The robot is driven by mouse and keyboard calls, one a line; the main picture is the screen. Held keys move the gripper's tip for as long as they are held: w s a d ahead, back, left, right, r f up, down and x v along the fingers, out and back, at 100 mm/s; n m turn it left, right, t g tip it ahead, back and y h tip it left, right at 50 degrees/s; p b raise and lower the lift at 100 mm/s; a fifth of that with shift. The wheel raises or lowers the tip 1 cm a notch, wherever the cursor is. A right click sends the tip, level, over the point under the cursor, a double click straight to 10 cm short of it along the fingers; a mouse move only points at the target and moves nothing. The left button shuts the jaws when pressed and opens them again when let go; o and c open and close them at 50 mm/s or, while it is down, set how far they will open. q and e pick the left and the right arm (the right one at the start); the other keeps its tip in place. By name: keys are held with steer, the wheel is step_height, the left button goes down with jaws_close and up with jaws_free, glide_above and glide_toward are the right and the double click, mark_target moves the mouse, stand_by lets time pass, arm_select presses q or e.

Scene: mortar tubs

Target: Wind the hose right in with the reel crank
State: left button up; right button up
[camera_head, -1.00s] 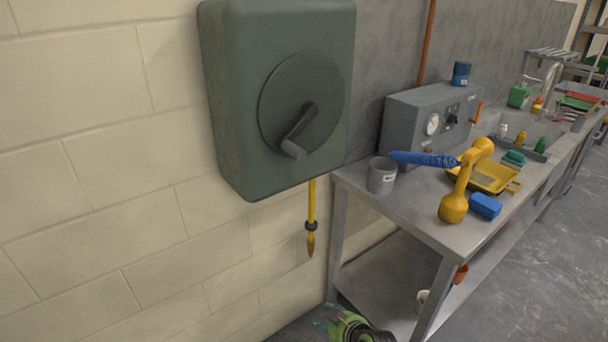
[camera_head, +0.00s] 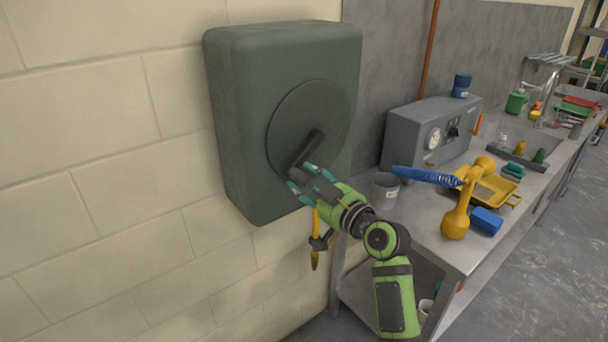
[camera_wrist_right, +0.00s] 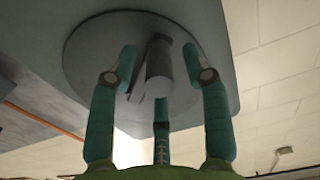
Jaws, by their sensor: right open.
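The hose reel (camera_head: 235,130) is a dark green box on the block wall, with a round disc (camera_head: 325,105) on its front. The dark crank (camera_head: 313,145) on the disc points down and to the left. My right gripper (camera_head: 305,185) is open at the crank's handle end, with its teal fingers spread. In the right wrist view the crank handle (camera_wrist_right: 158,62) lies between the fingertips (camera_wrist_right: 155,70), not clasped. The yellow hose (camera_head: 314,258) hangs a short way below the box, partly hidden by my gripper. My left gripper is not in view.
A steel bench (camera_head: 415,240) runs along the right. The wall on the left is bare.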

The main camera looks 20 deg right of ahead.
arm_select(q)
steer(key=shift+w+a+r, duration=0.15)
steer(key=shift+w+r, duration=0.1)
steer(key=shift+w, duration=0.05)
arm_select(e)
steer(key=shift+w+a, duration=0.2)
steer(key=shift+w, duration=0.4)
jaws_close()
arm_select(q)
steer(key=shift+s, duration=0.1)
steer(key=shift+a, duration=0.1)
